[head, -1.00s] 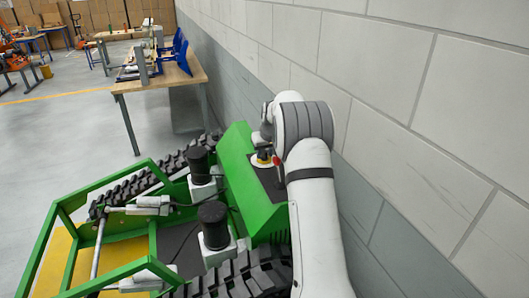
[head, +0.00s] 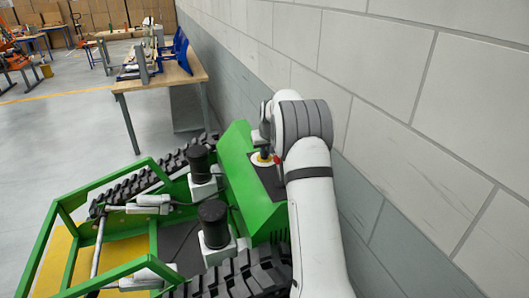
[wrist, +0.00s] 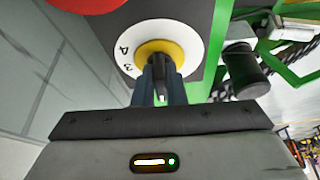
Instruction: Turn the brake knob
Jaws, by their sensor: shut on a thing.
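The brake knob (wrist: 160,49) has a yellow round base on a white dial plate (wrist: 197,50), with the figures 3 and 4 showing at the dial's left side. In the head view, the yellow and white dial (head: 262,160) sits on the dark panel of the green tracked carrier (head: 240,165). My gripper (wrist: 158,84) reaches up to the dial's centre in the wrist view. Its dark fingers are shut on the knob and hide its grip part. In the head view my arm covers most of the gripper.
A large red round part (wrist: 85,3) lies beside the dial, cut off by the wrist view's edge. A grey block wall (head: 400,90) runs close along the right of my arm. Black cylinders (head: 213,213) stand on the carrier. A wooden table (head: 170,78) stands beyond it.

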